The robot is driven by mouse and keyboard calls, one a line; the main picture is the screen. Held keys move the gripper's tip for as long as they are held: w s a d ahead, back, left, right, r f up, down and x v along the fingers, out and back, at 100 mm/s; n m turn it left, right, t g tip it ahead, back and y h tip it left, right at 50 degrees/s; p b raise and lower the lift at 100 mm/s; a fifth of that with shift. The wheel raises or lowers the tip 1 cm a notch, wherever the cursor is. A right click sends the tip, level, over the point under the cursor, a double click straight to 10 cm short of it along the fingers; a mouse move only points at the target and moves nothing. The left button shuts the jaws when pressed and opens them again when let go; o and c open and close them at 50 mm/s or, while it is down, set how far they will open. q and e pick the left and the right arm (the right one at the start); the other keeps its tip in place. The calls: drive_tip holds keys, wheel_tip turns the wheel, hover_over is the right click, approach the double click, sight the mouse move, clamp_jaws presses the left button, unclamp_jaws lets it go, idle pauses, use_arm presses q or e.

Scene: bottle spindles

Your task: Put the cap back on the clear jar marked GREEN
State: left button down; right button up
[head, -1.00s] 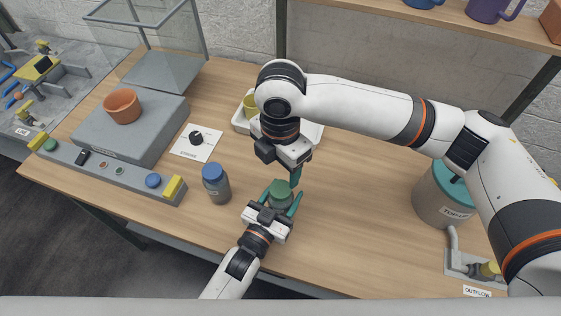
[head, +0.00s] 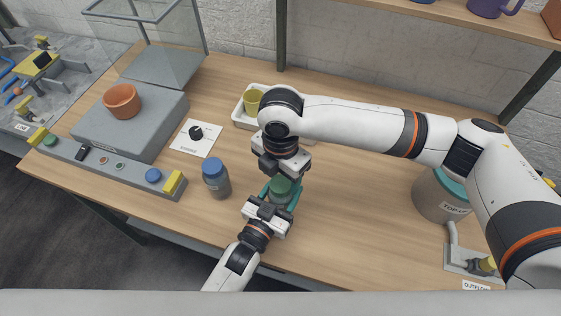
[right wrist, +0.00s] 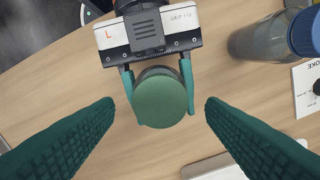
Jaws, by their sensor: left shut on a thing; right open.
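A jar (head: 279,199) stands on the table's front middle, with a round green cap (right wrist: 162,101) on its top. The cap also shows in the head view (head: 281,185). I cannot tell whether it is screwed down, and no jar label is readable. My left gripper (head: 281,197) is shut around the jar from the front, one finger on each side. My right gripper (right wrist: 160,102) is open and empty above the jar. In the right wrist view its two fingers lie left and right of the cap, apart from it.
A blue-capped jar (head: 216,180) stands close left of the held jar. A white tray (head: 242,121) with a yellow cup (head: 252,101) lies behind. A dial card (head: 195,138) and a grey button panel (head: 110,164) are left. A large tank (head: 433,197) stands right.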

drive_tip(key=shift+f, duration=1.2)
drive_tip(key=c, duration=1)
drive_tip(key=m, duration=0.2)
drive_tip(key=shift+m, duration=0.4)
drive_tip(key=shift+c, duration=0.2)
drive_tip(key=m, duration=0.4)
drive_tip(key=shift+m, duration=0.3)
drive_tip(key=m, duration=0.4)
drive_tip(key=shift+m, duration=0.3)
drive_tip(key=m, duration=0.2)
drive_tip(key=shift+m, duration=0.4)
drive_tip(key=o, duration=1.2)
drive_tip(key=shift+c, duration=0.2)
